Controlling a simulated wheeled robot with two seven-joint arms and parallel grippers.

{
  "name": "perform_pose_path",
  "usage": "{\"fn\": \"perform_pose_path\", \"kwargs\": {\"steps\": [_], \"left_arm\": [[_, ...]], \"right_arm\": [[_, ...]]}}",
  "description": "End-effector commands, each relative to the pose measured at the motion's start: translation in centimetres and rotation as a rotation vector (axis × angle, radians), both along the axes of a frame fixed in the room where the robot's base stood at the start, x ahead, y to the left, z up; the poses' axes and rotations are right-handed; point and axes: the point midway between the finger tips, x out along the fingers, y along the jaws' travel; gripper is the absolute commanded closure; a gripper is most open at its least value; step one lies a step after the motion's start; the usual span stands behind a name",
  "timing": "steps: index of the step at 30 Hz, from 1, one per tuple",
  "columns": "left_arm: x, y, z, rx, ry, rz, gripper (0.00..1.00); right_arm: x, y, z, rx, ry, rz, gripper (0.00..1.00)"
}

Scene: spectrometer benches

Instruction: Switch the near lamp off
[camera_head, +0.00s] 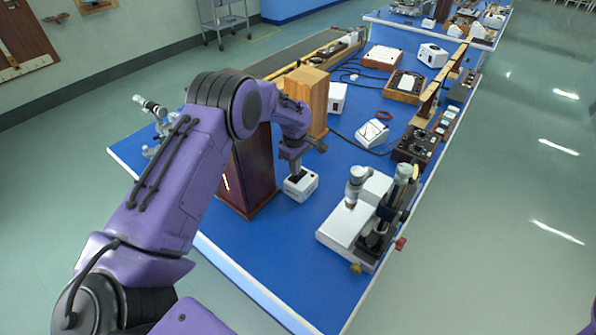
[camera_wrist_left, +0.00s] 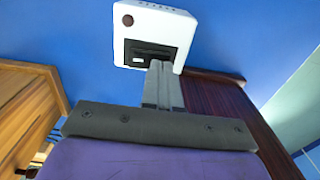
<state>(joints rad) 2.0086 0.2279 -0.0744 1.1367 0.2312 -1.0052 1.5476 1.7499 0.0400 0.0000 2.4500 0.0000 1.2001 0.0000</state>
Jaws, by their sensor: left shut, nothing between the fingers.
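A small white box (camera_head: 301,186) with a black recessed panel on top stands on the blue bench, beside a dark red-brown wooden cabinet (camera_head: 252,172). It also shows in the left wrist view (camera_wrist_left: 185,22), where a brown round knob and the black panel (camera_wrist_left: 150,52) are visible. I take this box to be the near lamp's unit; no lit bulb shows. My left gripper (camera_head: 295,170) points down over the box, shut and empty. In the left wrist view its fingertips (camera_wrist_left: 160,66) reach the panel's edge; I cannot tell if they touch.
A light wooden block (camera_head: 308,100) stands behind my left wrist, with another white box (camera_head: 337,97) beside it. A white microscope-like instrument (camera_head: 352,215) stands to the right. Several devices line the bench beyond. The blue bench front (camera_head: 270,255) is clear.

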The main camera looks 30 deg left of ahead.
Motion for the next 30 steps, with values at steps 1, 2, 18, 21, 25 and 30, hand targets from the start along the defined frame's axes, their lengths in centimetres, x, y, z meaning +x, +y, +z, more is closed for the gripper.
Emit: {"fn": "perform_pose_path", "kwargs": {"steps": [1,2,18,21,25,30], "left_arm": [[0.0,0.0,1.1,0.0,0.0,0.0,1.0],[0.0,0.0,1.4,0.0,0.0,0.0,1.0],[0.0,0.0,5.7,0.0,-0.001,-0.001,1.0],[0.0,0.0,5.7,0.0,0.0,0.0,1.0],[0.0,0.0,5.7,0.0,0.0,0.0,1.0],[0.0,0.0,5.7,0.0,0.0,0.0,1.0]], "right_arm": [[0.0,0.0,1.1,0.0,0.0,0.0,0.57],[0.0,0.0,1.4,0.0,0.0,0.0,0.57],[0.0,0.0,4.1,0.0,0.0,0.0,0.57],[0.0,0.0,4.0,0.0,0.0,0.0,0.57],[0.0,0.0,4.0,0.0,0.0,0.0,0.57],[0.0,0.0,4.0,0.0,0.0,0.0,0.57]]}}
